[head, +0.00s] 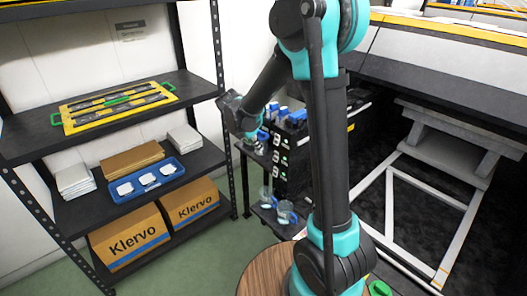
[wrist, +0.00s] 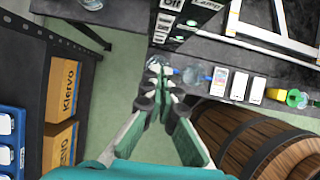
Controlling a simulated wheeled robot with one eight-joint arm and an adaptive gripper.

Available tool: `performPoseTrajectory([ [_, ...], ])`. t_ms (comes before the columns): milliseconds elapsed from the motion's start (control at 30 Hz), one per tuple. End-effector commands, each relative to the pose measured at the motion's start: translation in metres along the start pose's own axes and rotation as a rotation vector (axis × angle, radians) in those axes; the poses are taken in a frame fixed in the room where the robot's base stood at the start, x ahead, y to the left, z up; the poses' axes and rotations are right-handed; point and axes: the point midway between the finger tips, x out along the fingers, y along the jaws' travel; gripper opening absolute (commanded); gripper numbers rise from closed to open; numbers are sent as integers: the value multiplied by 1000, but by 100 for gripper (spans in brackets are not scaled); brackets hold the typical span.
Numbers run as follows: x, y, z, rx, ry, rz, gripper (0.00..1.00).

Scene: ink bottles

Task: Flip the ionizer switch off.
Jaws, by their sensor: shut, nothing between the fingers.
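A black panel (head: 292,165) with a column of small white labels and green marks stands at the end of the cart; it probably carries the switches. In the wrist view the panel (wrist: 184,34) shows at the top, with labels reading "Off" and what looks like "Lamp". I cannot read an ionizer label or tell which switch is the ionizer's, nor its position. My gripper (wrist: 162,84) is shut and empty, its fingertips just below the panel in the picture. In the head view my gripper (head: 257,146) is small, left of the panel; I cannot tell whether it touches.
Blue-capped bottles (head: 292,115) stand on the cart, with clear containers (head: 285,211) lower down. A dark shelf (head: 110,115) with Klervo boxes (head: 130,238) is at left. A wooden barrel (wrist: 255,140) is right of my gripper. Green floor (wrist: 125,60) is clear between shelf and cart.

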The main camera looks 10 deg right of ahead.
Motion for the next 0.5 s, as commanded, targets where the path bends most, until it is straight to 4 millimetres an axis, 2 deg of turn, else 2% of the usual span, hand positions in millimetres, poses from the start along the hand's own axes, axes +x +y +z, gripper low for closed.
performPoseTrajectory([
  [500,93,0,1,3,0,0,0],
])
